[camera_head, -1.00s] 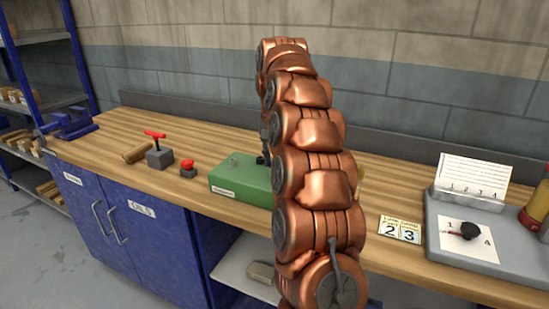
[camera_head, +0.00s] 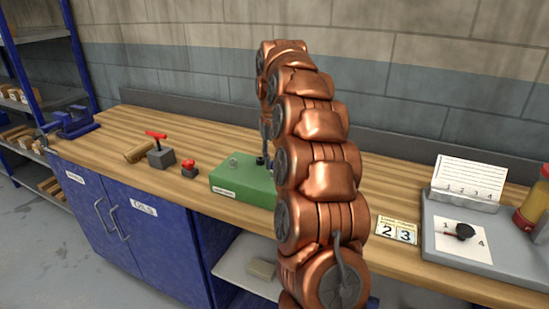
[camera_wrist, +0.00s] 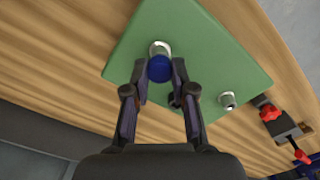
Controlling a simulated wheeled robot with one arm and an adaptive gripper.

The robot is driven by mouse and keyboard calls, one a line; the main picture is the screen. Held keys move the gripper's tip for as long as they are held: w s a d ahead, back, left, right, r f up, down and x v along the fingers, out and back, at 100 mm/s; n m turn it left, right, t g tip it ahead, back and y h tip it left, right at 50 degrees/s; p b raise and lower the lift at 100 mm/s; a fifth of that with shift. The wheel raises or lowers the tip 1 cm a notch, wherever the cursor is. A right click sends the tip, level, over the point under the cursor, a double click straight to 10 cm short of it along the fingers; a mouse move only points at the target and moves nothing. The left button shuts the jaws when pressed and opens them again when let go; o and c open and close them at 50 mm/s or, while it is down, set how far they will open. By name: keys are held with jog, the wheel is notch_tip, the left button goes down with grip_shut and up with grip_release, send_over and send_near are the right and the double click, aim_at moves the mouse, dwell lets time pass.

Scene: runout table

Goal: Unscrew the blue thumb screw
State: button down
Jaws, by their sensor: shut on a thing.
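The blue thumb screw (camera_wrist: 160,69) shows as a round blue head in the wrist view, in front of a silver collar (camera_wrist: 159,47) on the green block (camera_wrist: 205,60). My gripper (camera_wrist: 160,72) has one fingertip on each side of the blue head and is shut on it. In the head view, the green block (camera_head: 236,186) stands on the bench, partly behind my arm. The screw is hidden there, and little of my gripper shows.
A second silver fitting (camera_wrist: 227,99) is on the green block. Right are number cards (camera_head: 396,230) and a grey tray (camera_head: 490,262) with a black-headed item (camera_head: 464,231).

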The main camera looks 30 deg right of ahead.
jog(key=shift+r+n+p, duration=0.2)
jog(key=shift+n+p, duration=0.5)
jog(key=shift+n, duration=0.1)
jog(key=shift+n+p, duration=0.5)
jog(key=shift+n, duration=0.4)
jog(key=shift+f+n, duration=0.2)
jog(key=shift+n, duration=0.4)
jog(key=n+p, duration=0.2)
jog(key=shift+r+n, duration=0.2)
jog(key=shift+n, duration=0.1)
jog(key=shift+f+n+p, duration=0.15)
jog(key=shift+n+p, duration=0.15)
jog(key=shift+n, duration=0.7)
